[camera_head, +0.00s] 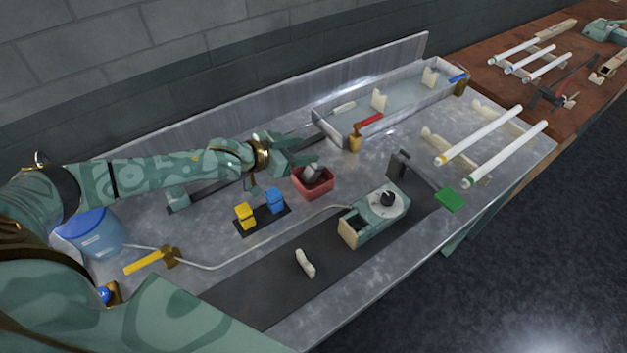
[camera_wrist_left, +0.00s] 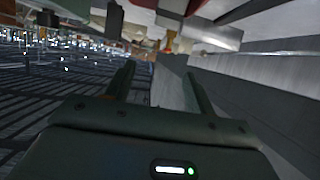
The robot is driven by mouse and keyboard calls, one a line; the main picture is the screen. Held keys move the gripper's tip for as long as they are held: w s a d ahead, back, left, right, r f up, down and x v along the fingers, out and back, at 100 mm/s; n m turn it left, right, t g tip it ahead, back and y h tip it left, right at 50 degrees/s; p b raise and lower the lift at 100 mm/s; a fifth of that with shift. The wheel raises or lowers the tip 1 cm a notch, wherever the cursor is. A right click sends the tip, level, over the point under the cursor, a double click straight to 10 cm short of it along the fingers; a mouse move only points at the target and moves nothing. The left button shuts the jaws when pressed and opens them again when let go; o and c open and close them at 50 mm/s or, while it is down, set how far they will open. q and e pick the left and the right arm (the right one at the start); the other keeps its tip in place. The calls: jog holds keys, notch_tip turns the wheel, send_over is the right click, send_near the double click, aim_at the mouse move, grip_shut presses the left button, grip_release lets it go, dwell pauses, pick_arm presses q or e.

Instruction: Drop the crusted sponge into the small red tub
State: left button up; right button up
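The small red tub (camera_head: 316,191) stands on the metal bench in the head view. A grey block (camera_head: 313,171), which looks like the crusted sponge, sits tilted inside the tub's opening, its top showing above the rim. Whether it rests on the tub's floor is hidden. My left gripper (camera_head: 305,146) is just behind and above the tub, apart from the block as far as I can see. In the left wrist view its two fingers (camera_wrist_left: 158,85) stand apart with nothing between them. My right gripper is not in view.
A yellow block (camera_head: 244,215) and a blue block (camera_head: 275,201) stand on a dark base left of the tub. A machine with a dial (camera_head: 377,217) is to the right. A long metal tray (camera_head: 410,105) lies behind. A blue bucket (camera_head: 98,237) is at left.

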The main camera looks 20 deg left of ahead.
pick_arm(q)
jog(key=p+v, duration=0.4)
jog(key=v, duration=1.2)
jog(key=shift+s, duration=0.25)
